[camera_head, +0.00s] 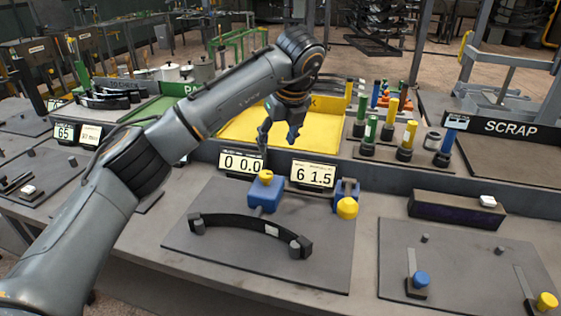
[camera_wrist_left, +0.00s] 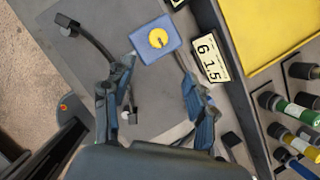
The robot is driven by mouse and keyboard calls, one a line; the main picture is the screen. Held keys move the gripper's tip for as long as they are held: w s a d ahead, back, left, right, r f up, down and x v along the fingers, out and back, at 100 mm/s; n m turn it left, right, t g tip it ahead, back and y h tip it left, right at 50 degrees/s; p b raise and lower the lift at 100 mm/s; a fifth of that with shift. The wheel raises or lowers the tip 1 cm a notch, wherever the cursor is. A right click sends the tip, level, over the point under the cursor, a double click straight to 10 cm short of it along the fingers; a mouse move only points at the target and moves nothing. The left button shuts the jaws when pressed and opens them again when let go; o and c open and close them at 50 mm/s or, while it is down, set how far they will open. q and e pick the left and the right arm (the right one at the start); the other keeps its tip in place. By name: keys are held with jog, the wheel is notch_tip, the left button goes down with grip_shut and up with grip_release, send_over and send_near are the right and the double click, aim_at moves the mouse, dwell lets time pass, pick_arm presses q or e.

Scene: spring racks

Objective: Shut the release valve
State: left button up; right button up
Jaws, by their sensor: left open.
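A blue block with a yellow knob (camera_head: 265,177) on top stands on the grey plate behind a curved black spring (camera_head: 250,228). A second blue fitting with a round yellow knob (camera_head: 347,208) is to its right. I cannot tell from labels which one is the release valve. My left gripper (camera_head: 278,140) is open and empty, pointing down above and behind the first block. In the left wrist view, the block's yellow knob (camera_wrist_left: 158,38) shows just beyond the open fingertips (camera_wrist_left: 156,62), apart from them. My right gripper is in neither view.
Two displays, reading 0 0.0 (camera_head: 241,163) and 6 1.5 (camera_head: 313,175), stand behind the block. A yellow tray (camera_head: 325,128) lies behind them. Upright coloured handles (camera_head: 406,140) stand at right. A neighbouring plate (camera_head: 455,262) has a blue and a yellow knob.

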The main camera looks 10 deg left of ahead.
pick_arm(q)
jog(key=p, duration=0.1)
send_near(266, 173)
jog(key=p+x, duration=0.1)
jog(key=x, duration=0.6)
jog(key=shift+f, duration=0.35)
jog(key=shift+w+a+f, duration=0.15)
jog(key=shift+w+f, duration=0.05)
jog(key=shift+f, duration=0.15)
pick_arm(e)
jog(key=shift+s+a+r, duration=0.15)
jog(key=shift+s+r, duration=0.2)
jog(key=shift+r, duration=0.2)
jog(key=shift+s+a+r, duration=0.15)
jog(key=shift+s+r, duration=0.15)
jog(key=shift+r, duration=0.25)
pick_arm(q)
jog(key=shift+c, duration=0.2)
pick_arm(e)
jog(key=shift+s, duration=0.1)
pick_arm(q)
jog(key=c, duration=1.1)
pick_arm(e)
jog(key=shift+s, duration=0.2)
